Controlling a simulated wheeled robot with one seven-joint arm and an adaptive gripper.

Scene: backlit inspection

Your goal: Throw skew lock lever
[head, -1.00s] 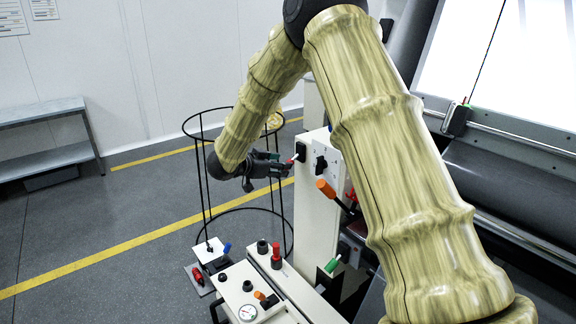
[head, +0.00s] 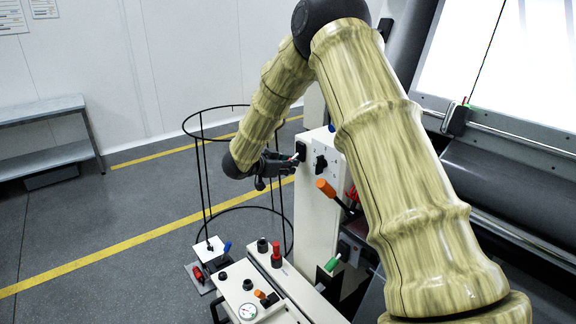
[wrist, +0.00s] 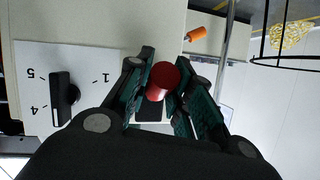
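The lever has a red grip (wrist: 163,78) that shows between my fingers in the wrist view. In the head view its pale shaft (head: 294,157) stands out from a black mount (head: 301,150) on the side of a white cabinet. My gripper (wrist: 165,90) has one finger on each side of the red grip, close against it, and looks shut on it. In the head view my gripper (head: 286,163) is at the lever, and its fingers hide the red grip. Part of the black mount also shows behind the grip in the wrist view (wrist: 152,113).
A black rotary knob (head: 320,164) on a numbered plate and an orange handle (head: 325,187) are close by on the white cabinet (head: 316,225). A green handle (head: 332,263) and a red knob (head: 276,255) are lower. A black wire hoop stand (head: 203,185) stands behind my gripper.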

